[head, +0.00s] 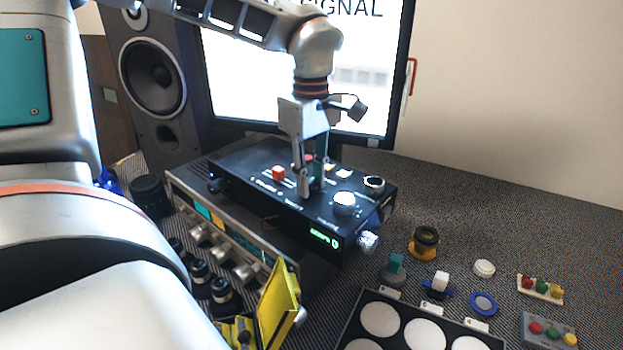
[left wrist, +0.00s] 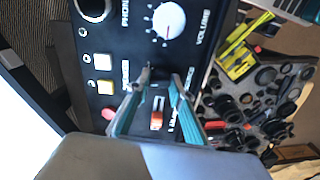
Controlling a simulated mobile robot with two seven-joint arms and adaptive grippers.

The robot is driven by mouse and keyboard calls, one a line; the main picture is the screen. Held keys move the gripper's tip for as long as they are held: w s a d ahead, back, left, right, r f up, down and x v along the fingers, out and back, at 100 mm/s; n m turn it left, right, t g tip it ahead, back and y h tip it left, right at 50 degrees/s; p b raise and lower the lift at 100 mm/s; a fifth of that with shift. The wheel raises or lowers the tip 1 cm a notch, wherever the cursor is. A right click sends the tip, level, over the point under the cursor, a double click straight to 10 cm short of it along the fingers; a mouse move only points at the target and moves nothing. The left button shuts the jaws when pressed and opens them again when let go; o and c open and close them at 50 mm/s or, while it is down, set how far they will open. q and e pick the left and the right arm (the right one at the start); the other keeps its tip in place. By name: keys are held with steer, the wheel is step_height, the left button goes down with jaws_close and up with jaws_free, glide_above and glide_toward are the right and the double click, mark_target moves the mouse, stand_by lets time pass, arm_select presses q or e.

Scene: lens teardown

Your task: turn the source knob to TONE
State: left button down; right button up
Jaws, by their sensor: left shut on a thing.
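The black control box (head: 255,196) has buttons, a white volume knob (head: 345,202) and a green lit display (head: 323,238). My left gripper (head: 312,188) points down onto its top, between the red square control and the volume knob. In the left wrist view its teal fingers (left wrist: 161,84) are close together over the panel, beside the white volume knob (left wrist: 169,21). They are shut on a small control that they mostly hide, which I take to be the source knob. Its pointer and the word TONE cannot be made out. My right gripper is not in view.
A monitor (head: 240,75) and a speaker (head: 150,75) stand behind the box. A yellow holder (head: 279,303) stands in front. A tray with white round pads (head: 381,320) and several small parts lie at right. In the wrist view, white (left wrist: 103,62) and yellow (left wrist: 105,88) buttons sit near the fingers.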

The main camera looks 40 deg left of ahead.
mark_target(311, 180)
arm_select(q)
steer(key=shift+m, duration=0.9)
steer(key=c, duration=1.8)
jaws_free()
steer(key=shift+r, duration=0.15)
step_height(311, 180, up, 12)
steer(key=shift+f, duration=0.1)
